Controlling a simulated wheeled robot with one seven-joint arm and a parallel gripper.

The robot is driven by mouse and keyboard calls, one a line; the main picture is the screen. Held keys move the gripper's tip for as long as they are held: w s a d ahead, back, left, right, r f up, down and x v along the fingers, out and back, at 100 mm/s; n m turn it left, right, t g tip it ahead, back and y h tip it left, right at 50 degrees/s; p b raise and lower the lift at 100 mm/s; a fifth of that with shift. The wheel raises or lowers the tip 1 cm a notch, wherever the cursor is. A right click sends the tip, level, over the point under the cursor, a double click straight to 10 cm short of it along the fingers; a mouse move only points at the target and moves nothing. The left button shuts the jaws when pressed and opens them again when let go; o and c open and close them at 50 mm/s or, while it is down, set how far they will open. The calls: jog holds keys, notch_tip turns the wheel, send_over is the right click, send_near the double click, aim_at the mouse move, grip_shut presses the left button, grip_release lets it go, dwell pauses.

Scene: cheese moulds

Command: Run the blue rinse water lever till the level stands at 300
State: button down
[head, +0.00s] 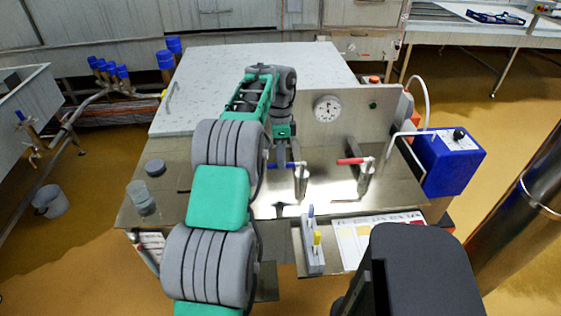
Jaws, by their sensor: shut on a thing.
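The blue lever (293,164) sits on a metal tap (301,183) near the middle of the steel worktop. My gripper (281,163) reaches down at the left end of this lever and is shut on it; my arm partly hides the fingertips. Any vessel below the blue tap is hidden or cannot be made out. A clear cylindrical vessel (143,198) stands at the worktop's left; its level and markings are too small to read.
A second tap with a red lever (350,161) stands to the right. A round dial (327,109) is on the back panel. A small rack (313,245) with blue and yellow items and a printed chart (372,232) lie in front. A blue box (447,160) is at right.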

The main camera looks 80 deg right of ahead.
jog(key=shift+d+r, duration=0.1)
jog(key=shift+r, duration=0.05)
jog(key=c, duration=1.4)
grip_release()
jog(key=shift+o, duration=0.2)
notch_tip(320, 180, up, 7)
jog(key=d+p, duration=0.1)
jog(key=p, duration=0.6)
jog(key=shift+w+d+r+p, duration=0.15)
jog(key=shift+d+r+p, duration=0.05)
jog(key=shift+p, duration=0.2)
